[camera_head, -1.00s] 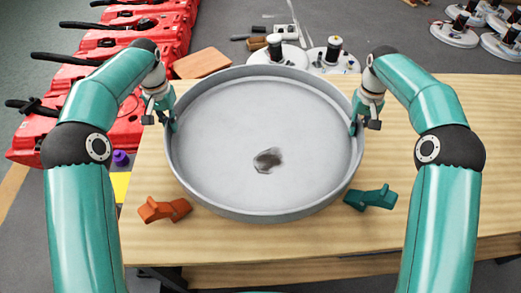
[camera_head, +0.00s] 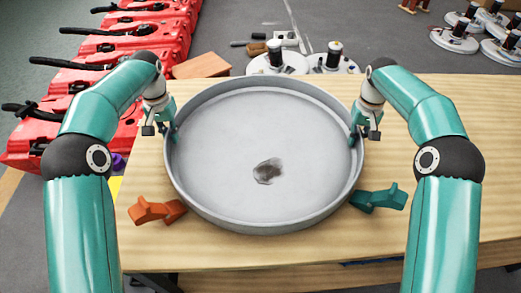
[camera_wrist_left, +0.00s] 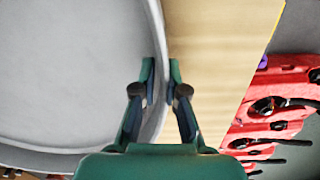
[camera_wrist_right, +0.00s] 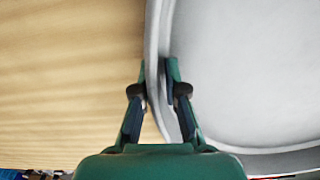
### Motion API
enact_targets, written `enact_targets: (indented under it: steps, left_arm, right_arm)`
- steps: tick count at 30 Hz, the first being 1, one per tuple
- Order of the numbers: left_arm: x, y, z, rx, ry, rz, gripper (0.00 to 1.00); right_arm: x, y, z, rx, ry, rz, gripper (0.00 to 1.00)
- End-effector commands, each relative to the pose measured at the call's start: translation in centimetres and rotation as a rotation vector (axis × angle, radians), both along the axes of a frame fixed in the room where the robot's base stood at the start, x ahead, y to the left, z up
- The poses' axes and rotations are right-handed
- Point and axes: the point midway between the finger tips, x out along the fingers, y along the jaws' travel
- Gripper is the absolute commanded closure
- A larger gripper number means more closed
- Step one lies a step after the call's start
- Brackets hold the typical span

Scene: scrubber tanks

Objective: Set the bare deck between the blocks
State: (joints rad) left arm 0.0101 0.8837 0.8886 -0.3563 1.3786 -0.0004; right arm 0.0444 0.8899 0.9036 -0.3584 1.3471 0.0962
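The bare deck is a round grey pan (camera_head: 220,125) with a raised rim and a dark patch near its middle. It looks roughly level over the table, between an orange block (camera_head: 157,210) at front left and a teal block (camera_head: 378,198) at front right. I cannot tell whether its underside touches the table. My left gripper (camera_head: 170,133) is shut on the left rim; the wrist view shows its fingers (camera_wrist_left: 161,72) on either side of the wall. My right gripper (camera_head: 354,136) is shut on the right rim, its fingers (camera_wrist_right: 158,72) likewise astride the wall.
The wooden table (camera_head: 450,210) is clear at the right and front. Red tanks (camera_head: 70,100) stand along the left. A brown box (camera_head: 202,65) lies at the back left. White round units (camera_head: 277,62) stand behind the table, with more at the far right.

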Motion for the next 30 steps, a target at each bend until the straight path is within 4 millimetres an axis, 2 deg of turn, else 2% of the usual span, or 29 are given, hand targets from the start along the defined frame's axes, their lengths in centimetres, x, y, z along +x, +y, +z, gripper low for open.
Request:
enact_targets:
  steps: [1, 3, 14, 17, 24, 30]
  left_arm:
    - [0.0, 0.0, 0.2, 0.000, -0.001, 0.000, 0.77]
    - [0.0, 0.0, 0.2, 0.000, -0.001, 0.000, 0.67]
    - [0.1, 0.0, 0.5, 0.001, -0.001, 0.000, 0.67]
    - [0.1, 0.0, 1.4, 0.001, -0.004, 0.000, 0.67]
    - [0.2, 0.0, 5.3, 0.000, -0.005, 0.001, 0.67]
    - [0.1, 0.0, 7.0, 0.001, -0.001, 0.000, 0.67]
  right_arm:
    - [0.0, 0.0, 0.2, 0.000, -0.001, 0.000, 0.77]
    - [0.0, 0.0, 0.2, 0.000, -0.001, 0.000, 0.67]
    - [0.0, 0.0, 0.2, 0.000, -0.001, -0.001, 0.67]
    - [0.0, 0.0, 0.2, 0.000, -0.001, 0.000, 0.67]
    - [0.0, 0.0, 0.2, 0.000, -0.001, -0.001, 0.67]
    - [0.0, 0.0, 0.2, 0.000, -0.001, -0.001, 0.67]
